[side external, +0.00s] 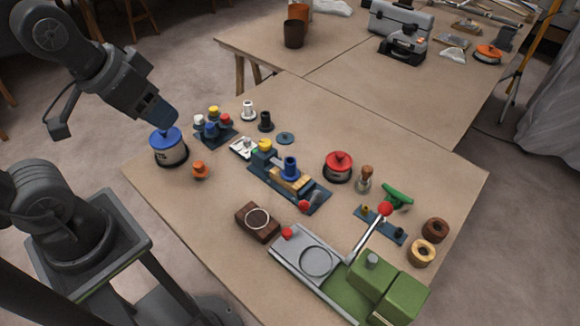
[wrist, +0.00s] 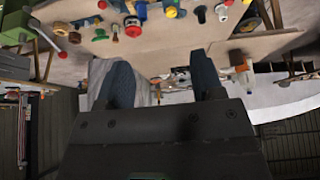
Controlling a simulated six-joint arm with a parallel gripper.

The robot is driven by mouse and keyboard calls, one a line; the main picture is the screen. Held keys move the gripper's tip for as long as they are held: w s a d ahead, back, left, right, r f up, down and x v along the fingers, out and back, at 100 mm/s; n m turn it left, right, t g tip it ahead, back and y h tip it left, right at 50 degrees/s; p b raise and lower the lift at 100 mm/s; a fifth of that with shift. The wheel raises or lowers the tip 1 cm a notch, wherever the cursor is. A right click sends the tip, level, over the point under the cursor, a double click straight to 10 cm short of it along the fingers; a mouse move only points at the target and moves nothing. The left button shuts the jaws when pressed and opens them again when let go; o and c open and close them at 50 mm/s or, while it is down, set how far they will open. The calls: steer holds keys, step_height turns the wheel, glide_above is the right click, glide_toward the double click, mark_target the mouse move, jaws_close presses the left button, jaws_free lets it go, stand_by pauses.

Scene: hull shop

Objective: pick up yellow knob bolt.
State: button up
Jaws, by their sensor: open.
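A bolt with a yellow knob (side external: 213,110) stands in a small dark blue rack (side external: 226,138) at the far left of the table in the side view, among white, red and blue knobs. Another yellow knob (side external: 265,145) sits on the long blue fixture. A yellow round top (wrist: 171,12) shows at the top of the wrist view; I cannot tell which one it is. My gripper (side external: 166,126) is near the blue-topped canister (side external: 171,151), left of the rack. The wrist view shows its fingers (wrist: 162,76) apart, with no object held between them.
The blue-topped canister and an orange knob (side external: 200,170) stand at the table's left. White (side external: 248,110) and black (side external: 265,121) pieces stand right of the rack. A red-topped canister (side external: 339,166) and green press (side external: 385,290) lie farther right. The table's back strip is clear.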

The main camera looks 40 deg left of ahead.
steer(key=shift+c, duration=0.2)
steer(key=n+g+y, duration=0.2)
steer(key=n+y, duration=0.1)
steer(key=n, duration=0.6)
glide_above(213, 108)
steer(key=s+d, duration=0.2)
step_height(213, 108, down, 21)
steer(key=shift+x, duration=3)
steer(key=c, duration=1)
